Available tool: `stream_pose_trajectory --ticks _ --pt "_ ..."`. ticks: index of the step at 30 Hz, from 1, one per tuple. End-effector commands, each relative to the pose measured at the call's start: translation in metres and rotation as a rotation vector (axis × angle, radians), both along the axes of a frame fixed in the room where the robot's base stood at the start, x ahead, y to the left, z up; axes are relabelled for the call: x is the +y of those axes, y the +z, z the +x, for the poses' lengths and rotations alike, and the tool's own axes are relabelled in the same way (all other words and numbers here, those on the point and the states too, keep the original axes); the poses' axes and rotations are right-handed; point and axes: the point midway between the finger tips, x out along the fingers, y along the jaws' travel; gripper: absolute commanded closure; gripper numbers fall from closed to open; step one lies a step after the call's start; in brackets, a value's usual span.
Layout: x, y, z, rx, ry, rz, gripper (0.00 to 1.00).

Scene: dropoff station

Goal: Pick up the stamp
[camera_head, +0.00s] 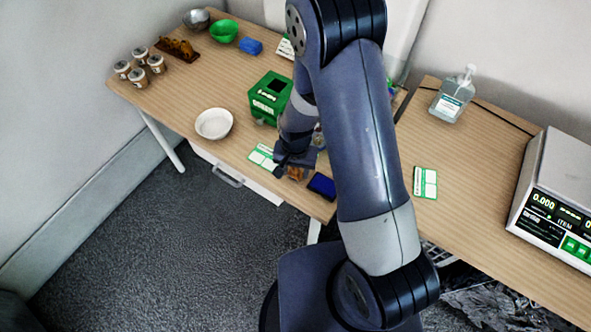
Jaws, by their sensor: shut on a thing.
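My gripper (294,166) is low over the front edge of the left table, at the end of my arm. It is shut on a small brown, wood-coloured thing (297,174), which looks like the stamp. Only its lower part shows below the fingers; the rest is hidden. I cannot tell whether it touches the table. A dark blue pad (322,186) lies just right of it. A green and white card (262,156) lies just left of my gripper.
A green box (269,98) stands behind my gripper, with a white bowl (214,123) to its left. Several jars (139,78), a green bowl (224,31) and a blue block (250,46) are farther back. The right table holds a pump bottle (453,97) and a scale (560,205).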

Motion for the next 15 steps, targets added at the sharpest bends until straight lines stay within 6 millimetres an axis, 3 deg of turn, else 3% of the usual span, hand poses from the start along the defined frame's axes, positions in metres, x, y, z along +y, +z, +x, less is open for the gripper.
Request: stream_pose_trajectory --ticks 8,15 --pt "0.000 0.015 0.001 -0.002 0.000 0.001 0.78" --pt "0.000 0.050 0.001 -0.005 0.000 0.002 0.78"
